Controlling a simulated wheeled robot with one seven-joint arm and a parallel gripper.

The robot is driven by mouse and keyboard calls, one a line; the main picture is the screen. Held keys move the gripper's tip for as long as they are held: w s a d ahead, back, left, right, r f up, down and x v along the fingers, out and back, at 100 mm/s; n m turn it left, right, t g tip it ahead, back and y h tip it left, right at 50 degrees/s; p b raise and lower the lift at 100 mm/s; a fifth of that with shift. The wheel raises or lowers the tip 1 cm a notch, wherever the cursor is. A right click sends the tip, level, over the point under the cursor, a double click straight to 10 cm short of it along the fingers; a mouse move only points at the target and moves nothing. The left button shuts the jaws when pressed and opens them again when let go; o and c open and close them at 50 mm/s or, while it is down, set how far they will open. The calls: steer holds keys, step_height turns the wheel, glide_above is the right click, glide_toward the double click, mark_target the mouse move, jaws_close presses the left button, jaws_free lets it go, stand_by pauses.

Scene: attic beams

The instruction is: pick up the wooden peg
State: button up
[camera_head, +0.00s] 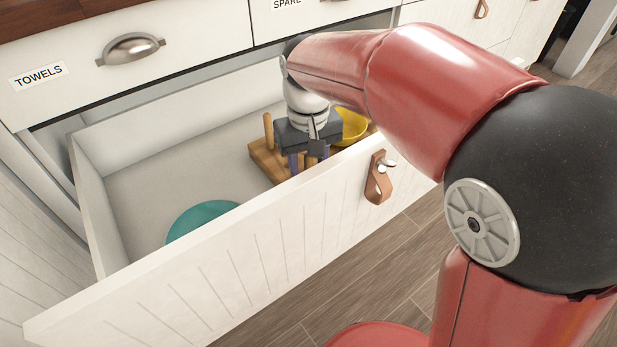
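A light wooden peg (268,130) stands upright at the left back of a wooden board (264,162) inside the open drawer (150,165). My gripper (307,158) points down into the drawer, just right of this peg and over the board. A gap shows between this peg and the gripper's dark body. Narrow purple-blue shapes show below the gripper body; I cannot tell whether they are fingers or something on the board. The drawer front hides part of the board, and whether the gripper holds anything is unclear.
A yellow bowl (352,127) lies right of my gripper, partly hidden by it. A teal round dish (200,218) lies near the drawer front (240,250). A closed drawer labelled TOWELS (200,28) sits above.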

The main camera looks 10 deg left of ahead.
jaws_close()
